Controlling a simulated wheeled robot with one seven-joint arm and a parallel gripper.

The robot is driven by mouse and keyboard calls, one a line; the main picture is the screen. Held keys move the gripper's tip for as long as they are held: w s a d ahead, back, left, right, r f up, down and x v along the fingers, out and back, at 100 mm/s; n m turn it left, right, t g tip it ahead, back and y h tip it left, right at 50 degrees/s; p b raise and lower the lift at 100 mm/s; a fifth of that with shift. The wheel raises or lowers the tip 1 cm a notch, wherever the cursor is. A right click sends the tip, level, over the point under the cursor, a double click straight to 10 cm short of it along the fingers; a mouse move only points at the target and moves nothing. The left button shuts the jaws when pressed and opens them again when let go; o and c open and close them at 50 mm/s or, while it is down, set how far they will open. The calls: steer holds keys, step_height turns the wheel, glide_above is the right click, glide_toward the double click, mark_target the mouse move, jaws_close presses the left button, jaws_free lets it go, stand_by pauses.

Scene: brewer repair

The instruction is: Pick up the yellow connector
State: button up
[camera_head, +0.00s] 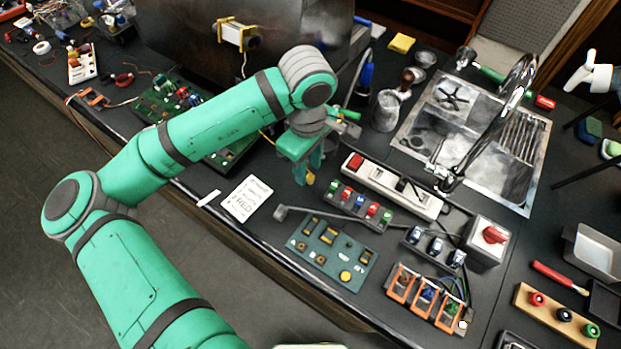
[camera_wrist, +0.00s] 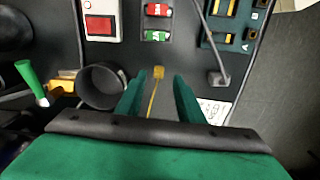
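The yellow connector (camera_wrist: 158,72) is a small yellow block on a thin yellow wire. In the wrist view it lies just past the fingertips, between them from side to side. In the head view it shows as a small yellow spot (camera_head: 310,179) just below the fingers. My gripper (camera_wrist: 160,84), also in the head view (camera_head: 308,172), is green, points down and is open. The wire runs back between the fingers. I see no contact between the fingers and the connector.
A dark round cup (camera_wrist: 103,86) stands left of the fingers in the wrist view. A power strip (camera_head: 392,187), a row of red and green connectors (camera_head: 358,205), a white note card (camera_head: 245,199) and a green panel (camera_head: 333,249) lie nearby. The sink (camera_head: 475,125) is at the back right.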

steer(key=shift+w+d+f, duration=0.1)
steer(key=shift+f, duration=1.1)
jaws_close()
steer(key=shift+r, duration=0.15)
